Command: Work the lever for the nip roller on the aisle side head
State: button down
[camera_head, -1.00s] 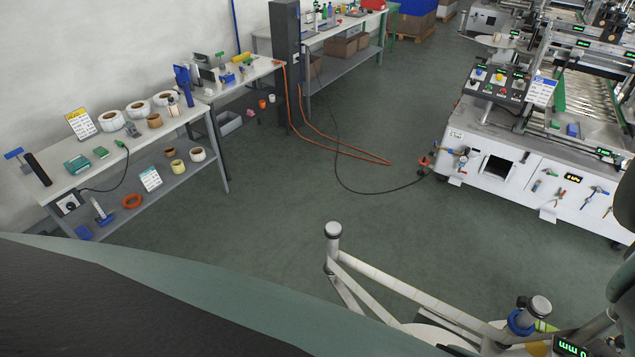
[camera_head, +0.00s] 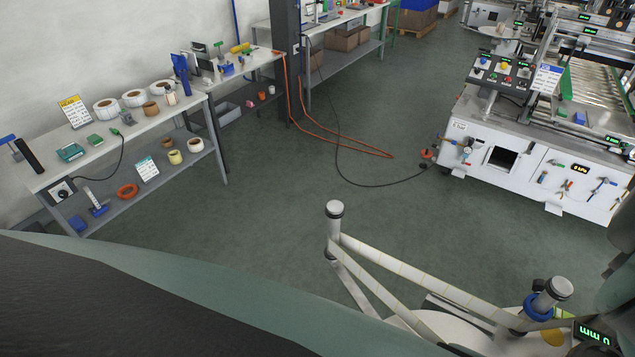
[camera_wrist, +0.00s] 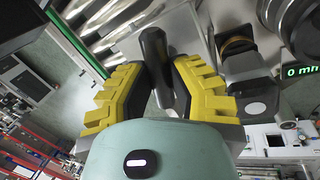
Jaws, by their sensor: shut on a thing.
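In the wrist view, my gripper (camera_wrist: 158,72) has its yellow and black fingers closed on both sides of a dark, rounded lever handle (camera_wrist: 152,45). The lower end of the handle lies between the fingers. The lever's pivot and the nip roller cannot be made out for certain. A dark knob or clamp with a brass-coloured ring (camera_wrist: 236,45) stands just right of the right finger. A green "0 mm" display (camera_wrist: 300,71) is at the right edge. My gripper does not show in the head view.
In the head view, a pale arm frame with posts (camera_head: 335,230) stands close in front. A green-lit display (camera_head: 593,333) is at lower right. A white labeller machine (camera_head: 535,185) stands at right, a workbench (camera_head: 125,150) at left. The green floor between is clear except for an orange hose and a black cable.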

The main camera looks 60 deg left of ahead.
jog(key=m+b, duration=0.1)
jog(key=b, duration=0.2)
jog(key=f+m+b, duration=0.1)
jog(key=b, duration=0.1)
jog(key=shift+w+a+f+m+g+b, duration=0.1)
jog(key=shift+w+f+m+g+b, duration=0.15)
jog(key=shift+m+g+b, duration=0.15)
jog(key=m+b, duration=0.1)
jog(key=b, duration=0.2)
jog(key=shift+r+m, duration=0.15)
jog(key=shift+m, duration=0.25)
jog(key=m+b, duration=0.1)
jog(key=b, duration=0.1)
jog(key=m+g+b, duration=0.1)
jog(key=m+b, duration=0.1)
jog(key=b, duration=0.1)
jog(key=shift+r+y, duration=0.3)
jog(key=shift+r, duration=0.2)
jog(key=c, duration=0.8)
grip_release()
jog(key=shift+s, duration=0.1)
jog(key=shift+c, duration=0.2)
jog(key=shift+r, duration=0.1)
jog(key=v, duration=0.7)
jog(key=shift+r, duration=0.15)
